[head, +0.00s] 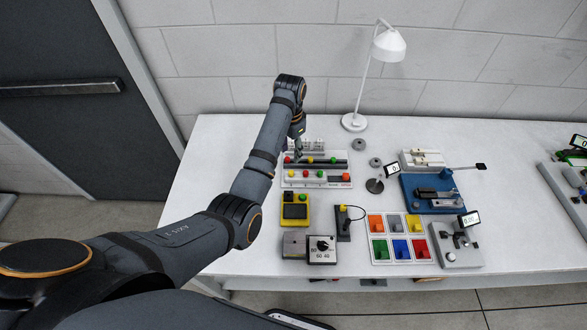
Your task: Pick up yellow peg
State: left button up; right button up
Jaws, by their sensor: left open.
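My left arm reaches in from the left to the peg boards at the back left of the white table. My left gripper (298,153) is open and points down over the rear board (340,155). A small yellow peg (309,160) stands on that board just to the right of the fingertips. A red peg and a green peg (333,161) are in the same row. The front board (335,183) also carries small coloured pieces, among them a green one and a red one (346,177). The fingers are too small to tell whether they touch anything. My right gripper is not in view.
A white lamp (388,47) stands behind, right of the arm. A yellow box (295,211), a dial box (322,250), a tray with coloured compartments (400,263) and a blue fixture (430,208) occupy the table. The table's left front corner is clear.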

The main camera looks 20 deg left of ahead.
aim_at(291, 172)
pick_arm(q)
jog(key=f, duration=0.4)
jog(key=shift+s+a+p, duration=0.1)
jog(key=shift+s+p, duration=0.25)
jog(key=shift+s, duration=0.05)
jog(key=shift+w+f, duration=0.3)
jog(key=shift+f, duration=0.4)
jog(key=f, duration=0.2)
jog(key=f+p, duration=0.1)
jog(key=shift+s+d+f, duration=0.2)
jog(key=shift+f, duration=0.2)
jog(key=shift+w+f, duration=0.1)
jog(key=shift+f, duration=0.25)
jog(key=c, duration=0.8)
